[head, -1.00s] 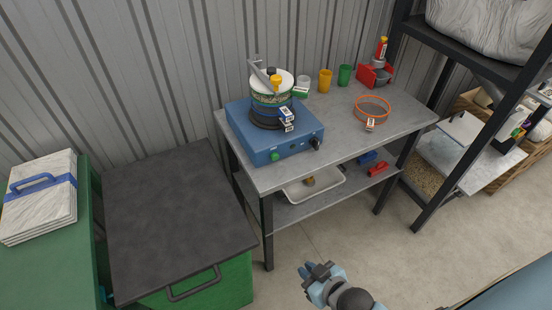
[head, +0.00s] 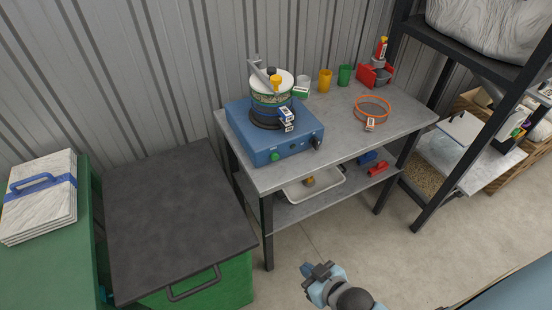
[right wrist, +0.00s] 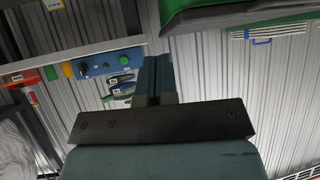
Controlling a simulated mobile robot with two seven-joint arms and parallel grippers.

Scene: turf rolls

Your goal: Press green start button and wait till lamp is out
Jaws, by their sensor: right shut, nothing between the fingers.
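A blue shaker machine (head: 255,142) stands on the grey table, with a round stack of sieves (head: 270,95) clamped on top. The green start button (head: 275,157) is on its front face, left of a black knob (head: 317,143). I cannot make out whether a lamp is lit. The right wrist view also shows the machine's blue front (right wrist: 97,67) and the green button (right wrist: 124,60). My right gripper (head: 312,270) is low in front of the table, apart from the machine. It is shut and empty. My left gripper is not in view.
A dark-lidded green bin (head: 175,215) stands left. A black rack (head: 460,110) stands right. Floor before the table is clear.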

